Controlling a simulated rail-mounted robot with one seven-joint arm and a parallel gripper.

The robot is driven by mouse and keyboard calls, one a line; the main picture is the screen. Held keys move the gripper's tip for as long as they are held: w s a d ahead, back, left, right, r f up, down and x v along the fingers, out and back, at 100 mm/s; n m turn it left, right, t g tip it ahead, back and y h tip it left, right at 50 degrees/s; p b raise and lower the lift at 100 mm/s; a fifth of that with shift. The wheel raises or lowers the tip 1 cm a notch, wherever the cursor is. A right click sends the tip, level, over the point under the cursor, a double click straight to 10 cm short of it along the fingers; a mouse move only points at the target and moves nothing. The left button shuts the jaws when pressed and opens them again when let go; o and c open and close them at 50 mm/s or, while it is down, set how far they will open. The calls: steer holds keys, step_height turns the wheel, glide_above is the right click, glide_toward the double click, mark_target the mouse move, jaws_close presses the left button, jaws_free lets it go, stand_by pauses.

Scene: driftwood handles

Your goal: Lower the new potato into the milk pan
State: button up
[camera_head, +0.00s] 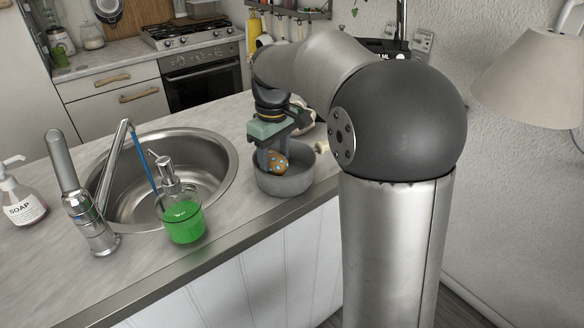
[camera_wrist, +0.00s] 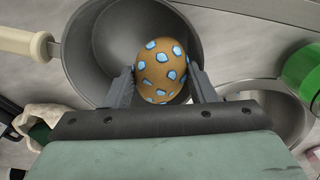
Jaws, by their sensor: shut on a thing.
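The new potato (camera_head: 278,163), brown with light blue spots, is between the fingers of my gripper (camera_head: 271,160). In the wrist view the potato (camera_wrist: 161,70) sits between both fingertips, and my gripper (camera_wrist: 163,88) is shut on it. The grey milk pan (camera_head: 285,187) stands on the counter, right of the sink. The potato shows within the pan's opening in the head view, in front of the inner wall. The wrist view shows the pan (camera_wrist: 100,45) behind the potato. I cannot tell whether the potato touches the pan's bottom.
The pan's pale handle (camera_wrist: 20,41) points away from the sink. A green soap dispenser (camera_head: 183,222), a tap (camera_head: 90,225) and the sink (camera_head: 215,160) are to the left. A whitish item (camera_head: 301,112) lies behind the pan. The counter's front edge runs close by the pan.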

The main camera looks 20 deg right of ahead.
steer(key=shift+f+b, duration=0.5)
steer(key=shift+f, duration=0.35)
stand_by(0.4)
steer(key=o, duration=1.1)
steer(key=shift+r, duration=0.1)
step_height(320, 180, up, 17)
steer(key=p, duration=0.2)
steer(key=s+f+m, duration=0.2)
steer(key=s+f, duration=0.5)
steer(key=s, duration=0.1)
steer(key=s+a+f+m+p, duration=0.1)
steer(key=s+f+m, duration=0.1)
steer(key=s+f, duration=0.6)
steer(key=s+a+f+m, duration=0.1)
steer(key=s+f, duration=0.6)
steer(key=s, duration=0.3)
steer(key=shift+a+f+m+p, duration=0.2)
steer(key=shift+f+m+p, duration=0.1)
steer(key=shift+m+p, duration=0.1)
